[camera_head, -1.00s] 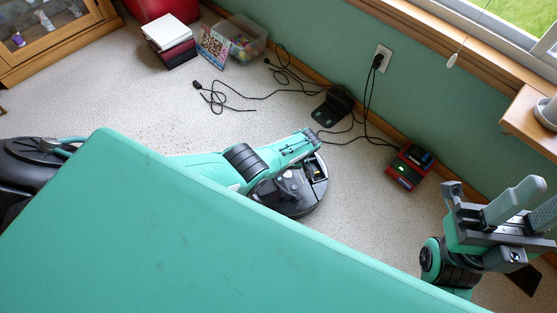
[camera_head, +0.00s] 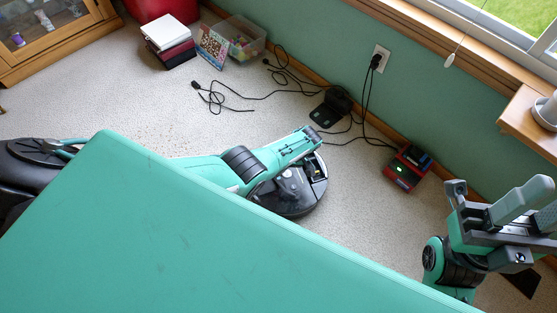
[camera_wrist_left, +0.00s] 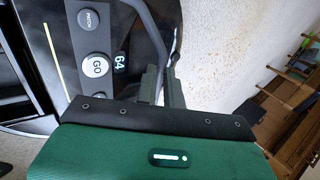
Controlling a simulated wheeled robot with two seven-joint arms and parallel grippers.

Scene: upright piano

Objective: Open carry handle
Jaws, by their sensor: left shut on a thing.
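A round black floor machine (camera_head: 309,197) sits on the carpet beyond the teal surface in the head view, partly covered by my left arm. In the left wrist view its black top (camera_wrist_left: 75,62) shows a round GO button, a PATCH button and a lit 64. A thin grey carry handle (camera_wrist_left: 149,25) stands up from the top and runs down to my left gripper (camera_wrist_left: 160,85). The left gripper is shut on the handle; its grip is partly hidden by its own housing. My right gripper (camera_head: 532,207) is raised at the right edge, fingers apart and empty.
A large teal padded surface (camera_head: 200,250) fills the foreground. A black dock (camera_head: 332,107), a red-and-black device (camera_head: 408,167) and loose cables (camera_head: 240,105) lie along the wall. A clear bin (camera_head: 240,38) and stacked boxes (camera_head: 168,38) stand behind.

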